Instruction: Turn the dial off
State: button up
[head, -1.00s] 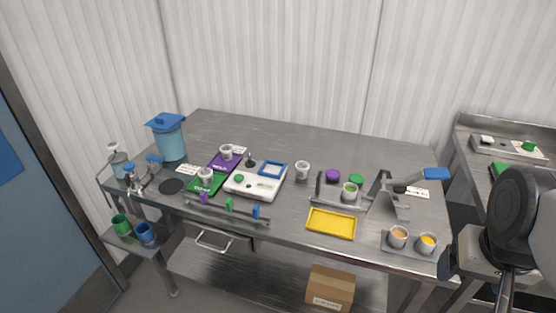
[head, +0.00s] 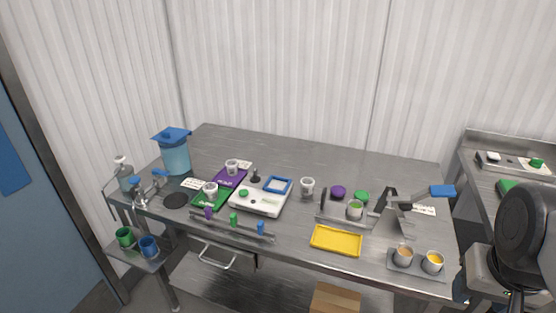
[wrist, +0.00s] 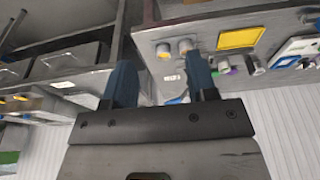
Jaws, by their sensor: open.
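No part is labelled clearly as the dial. A flat unit (head: 511,162) with a green knob (head: 537,163) and a white piece (head: 494,156) sits on the right-hand counter in the head view. A white device (head: 270,207) with a small green round part (head: 243,193) sits on the main table. The knob settings are too small to read. My gripper (wrist: 162,75) is open and empty in the wrist view, its two blue fingers apart. My arm is at the right edge of the head view, away from the white device and in front of the right counter.
The steel table (head: 300,145) carries cups, a yellow tray (head: 336,240), a blue-lidded container (head: 174,156) and a stand with a blue handle (head: 442,191). The right counter (head: 480,141) stands across a gap. A cardboard box (head: 335,299) is below the table.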

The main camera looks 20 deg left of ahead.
jog(key=shift+w+a+r, duration=0.1)
jog(key=shift+w, duration=0.2)
jog(key=shift+c, duration=0.9)
jog(key=w+a+r+n, duration=0.15)
jog(key=w+a, duration=0.25)
jog(key=w, duration=0.4)
jog(key=w+a+r, duration=0.3)
jog(key=w+a, duration=0.1)
jog(key=w, duration=0.4)
jog(key=n+g, duration=0.3)
send_over(255, 171)
jog(key=f, duration=1.7)
jog(key=shift+d, duration=0.35)
jog(key=shift+a+f, duration=0.3)
jog(key=shift+a, duration=0.1)
jog(key=shift+f, duration=0.1)
jog(key=shift+f, duration=3.8)
